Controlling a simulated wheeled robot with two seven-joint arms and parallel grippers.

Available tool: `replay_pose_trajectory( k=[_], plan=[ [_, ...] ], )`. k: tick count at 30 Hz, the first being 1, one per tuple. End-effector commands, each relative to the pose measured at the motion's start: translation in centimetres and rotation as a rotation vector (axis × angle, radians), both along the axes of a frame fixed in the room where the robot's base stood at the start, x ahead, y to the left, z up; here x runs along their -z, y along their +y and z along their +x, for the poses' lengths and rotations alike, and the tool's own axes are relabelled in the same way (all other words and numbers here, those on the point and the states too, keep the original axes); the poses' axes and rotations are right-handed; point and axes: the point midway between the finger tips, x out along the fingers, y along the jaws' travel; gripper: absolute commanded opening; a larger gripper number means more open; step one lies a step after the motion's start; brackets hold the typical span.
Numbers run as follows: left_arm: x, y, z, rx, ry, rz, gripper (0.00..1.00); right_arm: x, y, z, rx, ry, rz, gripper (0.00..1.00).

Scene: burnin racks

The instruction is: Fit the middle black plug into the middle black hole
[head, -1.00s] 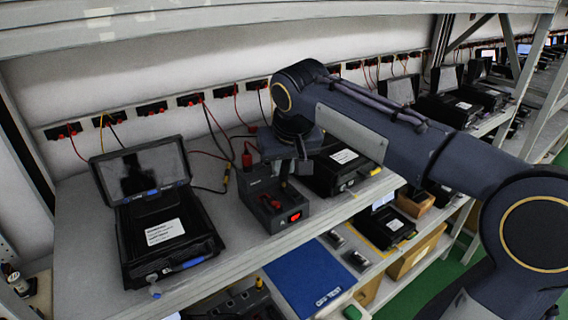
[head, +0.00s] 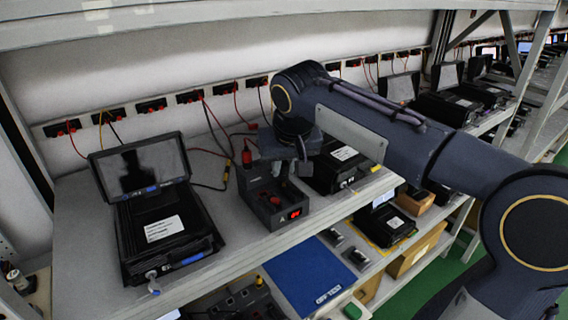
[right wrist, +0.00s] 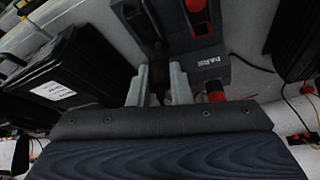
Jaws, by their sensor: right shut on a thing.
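My right gripper (head: 293,168) is over the rear part of a dark box (head: 258,205) near the shelf's front edge. The box has a red-lit spot on its front. In the right wrist view the fingers (right wrist: 160,72) are shut on a dark thing, seemingly the black plug (right wrist: 157,60). The same box (right wrist: 212,72), with light lettering and red parts, lies just beyond and right of the fingertips. The middle black hole cannot be made out, and I cannot tell whether the plug is in it. My left gripper is not in view.
A black case (head: 165,232) with a raised screen stands left of the box. Another black case (head: 338,172) is close on its right. Red and black leads hang from wall sockets behind, and a red plug (head: 247,156) stands behind the box. Bare shelf (head: 80,215) shows at left.

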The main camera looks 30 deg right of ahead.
Motion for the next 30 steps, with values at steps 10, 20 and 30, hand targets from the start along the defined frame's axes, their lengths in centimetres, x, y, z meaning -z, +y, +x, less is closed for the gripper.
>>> replay_pose_trajectory(
  k=[10,20,30],
  plan=[
    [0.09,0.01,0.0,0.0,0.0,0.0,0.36,0.12,0.0,0.0,0.0,-0.001,0.0,0.03],
    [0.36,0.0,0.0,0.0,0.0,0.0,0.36,0.54,0.0,0.0,0.0,0.0,0.0,0.03],
    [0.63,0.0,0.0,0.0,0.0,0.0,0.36,0.97,0.01,0.01,0.0,-0.001,0.0,0.03]
  ],
)
